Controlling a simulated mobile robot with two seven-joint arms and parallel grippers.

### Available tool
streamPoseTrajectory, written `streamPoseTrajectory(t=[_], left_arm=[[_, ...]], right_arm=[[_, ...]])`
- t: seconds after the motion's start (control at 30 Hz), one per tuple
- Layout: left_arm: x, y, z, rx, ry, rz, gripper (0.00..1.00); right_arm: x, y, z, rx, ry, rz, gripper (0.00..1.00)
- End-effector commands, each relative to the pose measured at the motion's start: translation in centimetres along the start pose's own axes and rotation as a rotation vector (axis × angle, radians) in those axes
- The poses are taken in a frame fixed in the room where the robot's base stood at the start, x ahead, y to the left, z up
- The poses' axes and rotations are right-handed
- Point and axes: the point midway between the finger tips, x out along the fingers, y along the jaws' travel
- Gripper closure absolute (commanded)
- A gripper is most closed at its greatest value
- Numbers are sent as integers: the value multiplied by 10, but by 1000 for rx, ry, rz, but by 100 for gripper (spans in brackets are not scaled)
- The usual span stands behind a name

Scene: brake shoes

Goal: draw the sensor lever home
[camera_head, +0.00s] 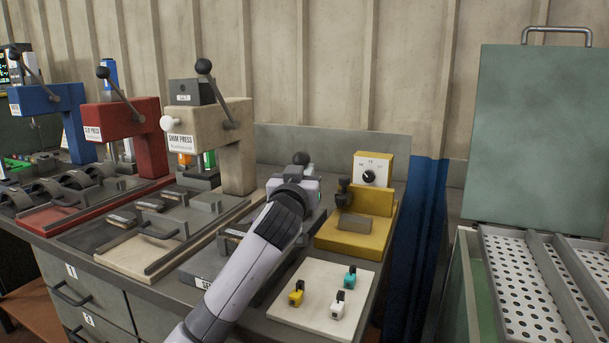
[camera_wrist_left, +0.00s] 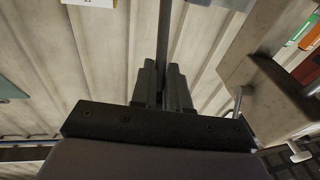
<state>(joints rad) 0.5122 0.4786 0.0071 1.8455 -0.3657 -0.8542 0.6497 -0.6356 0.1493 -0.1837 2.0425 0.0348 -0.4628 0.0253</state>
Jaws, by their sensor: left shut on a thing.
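The sensor lever shows in the head view as a black ball knob (camera_head: 302,158) just above my left wrist. In the left wrist view its dark, thin rod (camera_wrist_left: 167,35) runs up from between the two fingers. My left gripper (camera_wrist_left: 163,88) is shut on this rod. In the head view the fingers are hidden by my own wrist, and my arm covers most of the press that the lever belongs to. Part of a label (camera_head: 203,283) shows at the front of that station. My right gripper is in neither view.
The beige shim press (camera_head: 220,125) stands just left of my arm, with red (camera_head: 122,125) and blue presses beyond. A yellow fixture with a dial (camera_head: 372,190) is close on the right. A pale board (camera_head: 320,300) holds small coloured parts. A wall stands behind.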

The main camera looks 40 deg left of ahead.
Motion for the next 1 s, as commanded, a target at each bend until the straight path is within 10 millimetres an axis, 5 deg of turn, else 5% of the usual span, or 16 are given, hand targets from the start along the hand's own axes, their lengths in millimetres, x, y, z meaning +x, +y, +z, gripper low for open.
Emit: streamPoseTrajectory(t=[0.03,0.1,0.2,0.57,1.0], left_arm=[[0,-6,-12,10,25,-15,100],[0,-6,-12,10,26,-15,69],[0,-6,-11,7,25,-13,42],[-4,-3,-5,3,13,-7,42],[-57,-4,-5,4,16,-9,42]], right_arm=[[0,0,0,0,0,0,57],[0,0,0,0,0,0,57],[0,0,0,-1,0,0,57],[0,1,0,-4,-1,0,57],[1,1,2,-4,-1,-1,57]])
